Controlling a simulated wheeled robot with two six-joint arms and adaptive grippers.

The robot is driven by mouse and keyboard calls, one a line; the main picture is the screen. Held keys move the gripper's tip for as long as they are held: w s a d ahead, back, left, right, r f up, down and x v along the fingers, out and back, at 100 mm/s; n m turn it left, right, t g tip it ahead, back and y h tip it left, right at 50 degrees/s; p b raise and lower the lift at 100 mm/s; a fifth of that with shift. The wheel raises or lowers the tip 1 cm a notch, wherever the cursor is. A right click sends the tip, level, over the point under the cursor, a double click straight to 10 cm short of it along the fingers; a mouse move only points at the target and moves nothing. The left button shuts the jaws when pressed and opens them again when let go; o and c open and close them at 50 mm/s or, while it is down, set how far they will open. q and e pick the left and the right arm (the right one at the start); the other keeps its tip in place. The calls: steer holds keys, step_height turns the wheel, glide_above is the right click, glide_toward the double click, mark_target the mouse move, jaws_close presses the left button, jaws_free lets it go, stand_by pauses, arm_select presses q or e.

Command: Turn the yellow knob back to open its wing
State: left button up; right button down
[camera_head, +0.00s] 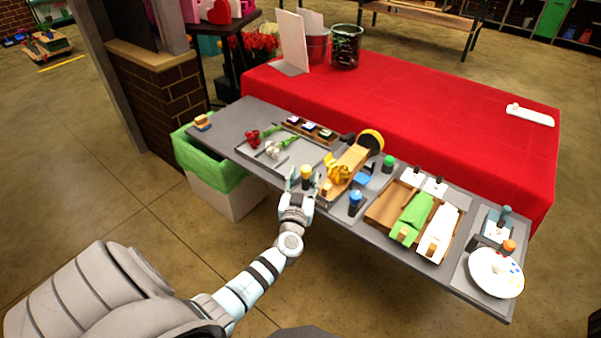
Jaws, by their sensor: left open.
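The yellow knob (306,171) stands near the front edge of the grey table, a yellow cap on a dark base. My left gripper (302,181) comes from the front and is open, its fingers at either side of the knob in the picture. I cannot tell whether they touch it. To its right is a wooden stand (351,158) with a yellow bow-like piece (340,172) on it. I cannot tell which part is the knob's wing. My right gripper is not in view.
A blue knob (355,198) and a green knob (388,160) stand to the right. A wooden tray (381,212) holds green and white cloth pieces. A flower tray (250,150) lies left. A green-lined bin (208,165) stands by the table's left end.

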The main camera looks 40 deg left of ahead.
arm_select(q)
steer(key=v, duration=0.8)
steer(key=shift+a+r, duration=0.1)
steer(key=d+f+m+h, duration=0.2)
steer(key=d+f+h, duration=0.4)
steer(key=f, duration=0.5)
steer(key=s+d+f+m+g+h, duration=0.1)
steer(key=s+d+f+g+h, duration=0.15)
steer(key=s+f+g, duration=0.75)
steer(key=s+f+m+g, duration=0.1)
steer(key=s+f, duration=0.5)
steer(key=s, duration=0.4)
steer(key=s+f+m+g, duration=0.1)
steer(key=s+f+g, duration=0.1)
steer(key=s+f, duration=0.4)
steer(key=s+f+g, duration=0.1)
steer(key=s+f, duration=0.5)
steer(key=s, duration=0.8)
steer(key=shift+d+f+m+g, duration=0.2)
steer(key=shift+d+m+g, duration=0.1)
steer(key=shift+d+m, duration=0.1)
